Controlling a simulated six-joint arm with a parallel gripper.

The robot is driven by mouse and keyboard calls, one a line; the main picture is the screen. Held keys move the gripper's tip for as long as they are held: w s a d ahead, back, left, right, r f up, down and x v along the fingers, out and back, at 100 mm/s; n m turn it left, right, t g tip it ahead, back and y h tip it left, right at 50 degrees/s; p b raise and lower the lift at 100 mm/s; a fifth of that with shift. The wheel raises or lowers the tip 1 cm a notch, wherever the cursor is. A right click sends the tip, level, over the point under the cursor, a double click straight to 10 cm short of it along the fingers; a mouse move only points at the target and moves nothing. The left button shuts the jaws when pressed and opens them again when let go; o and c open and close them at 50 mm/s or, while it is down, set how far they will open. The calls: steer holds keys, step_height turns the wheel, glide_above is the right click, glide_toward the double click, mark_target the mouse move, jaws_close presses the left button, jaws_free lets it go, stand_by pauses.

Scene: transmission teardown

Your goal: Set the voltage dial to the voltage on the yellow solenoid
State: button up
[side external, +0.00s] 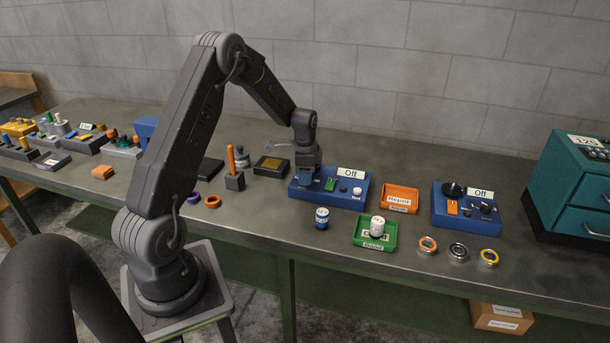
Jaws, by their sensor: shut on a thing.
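My gripper (307,170) points down over the left end of a blue test box (345,202). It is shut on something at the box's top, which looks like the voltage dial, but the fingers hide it. The box has a green switch (330,184), a small dark knob, a white button (357,191) and a display sign (351,173) reading "Off". A blue-and-white cylinder (322,218) stands in front of the box. A white cylinder (377,227) stands in a green tray (375,241). I cannot make out a yellow solenoid or its voltage marking.
Right of the box are an orange tray (399,198), a second blue box (466,207) also reading "Off", several rings and a teal drawer cabinet (570,185). The bench's front strip is partly clear.

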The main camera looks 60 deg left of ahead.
steer(key=shift+c, duration=1.2)
steer(key=shift+n, duration=0.4)
steer(key=n, duration=0.3)
steer(key=shift+n, duration=0.3)
steer(key=n, duration=0.3)
steer(key=shift+n, duration=2.2)
steer(key=o, duration=0.9)
